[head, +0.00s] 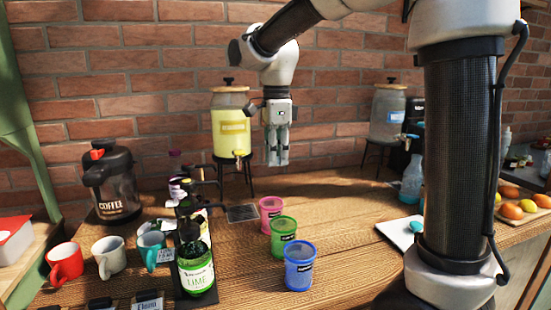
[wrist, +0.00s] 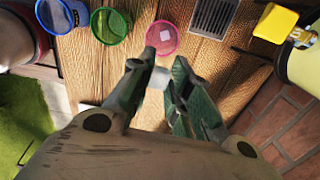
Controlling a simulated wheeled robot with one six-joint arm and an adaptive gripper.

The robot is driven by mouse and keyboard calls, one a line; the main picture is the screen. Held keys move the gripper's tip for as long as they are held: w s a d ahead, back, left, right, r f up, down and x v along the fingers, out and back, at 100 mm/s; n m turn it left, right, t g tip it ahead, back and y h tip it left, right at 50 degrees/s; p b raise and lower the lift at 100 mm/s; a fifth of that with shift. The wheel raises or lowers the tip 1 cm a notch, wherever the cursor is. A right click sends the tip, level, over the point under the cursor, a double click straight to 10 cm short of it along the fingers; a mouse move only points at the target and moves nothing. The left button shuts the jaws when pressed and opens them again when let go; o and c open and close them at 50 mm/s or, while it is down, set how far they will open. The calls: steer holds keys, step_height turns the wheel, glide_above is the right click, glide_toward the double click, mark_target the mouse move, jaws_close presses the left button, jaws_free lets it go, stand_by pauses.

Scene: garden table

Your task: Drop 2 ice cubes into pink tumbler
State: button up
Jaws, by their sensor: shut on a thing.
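The pink tumbler (head: 270,211) stands upright on the wooden table, behind the green one. In the wrist view I look down into the pink tumbler (wrist: 150,40), and a small pale square, which looks like an ice cube (wrist: 165,36), lies inside. My gripper (head: 278,162) points down, high above the table behind the pink tumbler. In the wrist view my gripper (wrist: 159,76) is shut on a small translucent ice cube (wrist: 159,79) between its fingertips. The held cube is too small to make out in the head view.
A green tumbler (head: 284,238) and a blue tumbler (head: 298,268) stand in front of the pink one. A drip grate (head: 242,213) lies to its left, below the yellow drink dispenser (head: 230,132).

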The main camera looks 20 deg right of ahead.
steer(key=shift+s+a, duration=0.15)
steer(key=shift+s, duration=0.05)
steer(key=shift+f+m, duration=0.3)
steer(key=shift+f, duration=2.7)
steer(key=o, duration=0.8)
steer(key=shift+c, duration=0.2)
step_height(320, 180, up, 12)
steer(key=shift+r, duration=0.1)
